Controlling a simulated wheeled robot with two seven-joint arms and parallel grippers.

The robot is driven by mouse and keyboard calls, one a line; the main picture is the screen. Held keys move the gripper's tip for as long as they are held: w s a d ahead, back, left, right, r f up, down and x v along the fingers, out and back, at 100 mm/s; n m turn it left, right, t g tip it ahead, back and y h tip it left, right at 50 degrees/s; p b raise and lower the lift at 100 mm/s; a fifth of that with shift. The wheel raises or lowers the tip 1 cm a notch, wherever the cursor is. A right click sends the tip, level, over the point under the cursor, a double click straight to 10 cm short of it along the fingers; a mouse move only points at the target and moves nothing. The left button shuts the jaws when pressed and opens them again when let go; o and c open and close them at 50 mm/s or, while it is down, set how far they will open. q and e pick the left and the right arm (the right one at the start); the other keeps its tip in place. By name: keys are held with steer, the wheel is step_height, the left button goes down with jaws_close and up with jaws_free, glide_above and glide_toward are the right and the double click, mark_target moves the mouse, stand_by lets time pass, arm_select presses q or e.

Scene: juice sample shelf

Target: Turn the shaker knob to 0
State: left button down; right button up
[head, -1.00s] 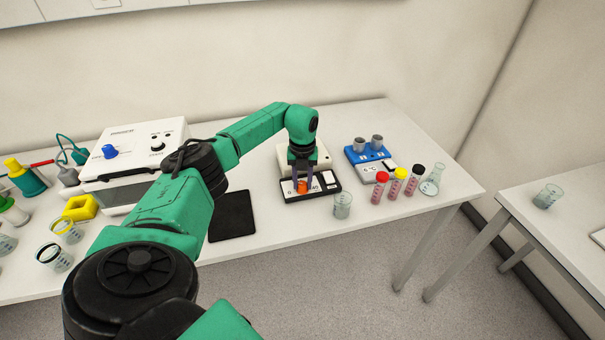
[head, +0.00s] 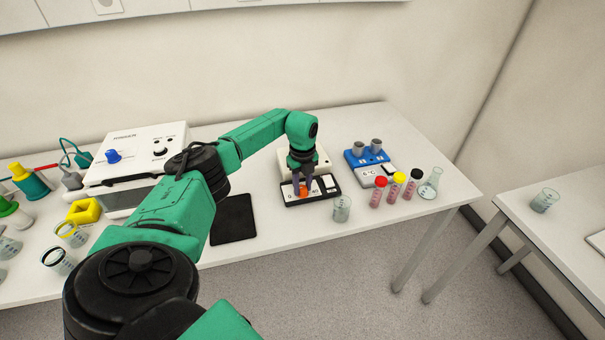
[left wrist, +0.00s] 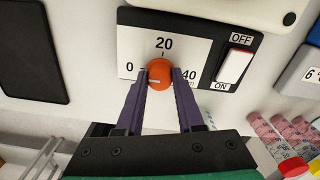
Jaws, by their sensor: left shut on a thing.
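The shaker (head: 312,163) has a white and black front panel with an orange knob (left wrist: 159,74). The knob also shows in the head view (head: 303,191). The panel (left wrist: 137,48) is marked 0 at left, 20 at top and 40 at right. A pale line on the knob points left, toward the 0 side. My left gripper (left wrist: 159,78) is shut on the knob, with one dark finger on each side. A rocker switch (left wrist: 235,66) sits right of the dial, between OFF and ON. My right gripper is not in view.
A beaker (head: 342,208) stands just right of the shaker's front. Capped tubes (head: 394,190), a flask (head: 430,184) and a blue device (head: 364,158) stand farther right. A black pad (head: 232,219) lies left. A white instrument (head: 132,150) and bottles crowd the left.

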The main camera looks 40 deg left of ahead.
mark_target(303, 188)
arm_select(q)
steer(key=shift+w+a+r, duration=0.1)
steer(key=shift+w+r, duration=0.05)
steer(key=shift+r, duration=0.05)
steer(key=c, duration=0.7)
jaws_free()
steer(key=shift+o, duration=0.8)
steer(key=shift+f, duration=0.1)
step_height(303, 188, up, 15)
steer(key=b, duration=0.3)
steer(key=shift+f, duration=0.2)
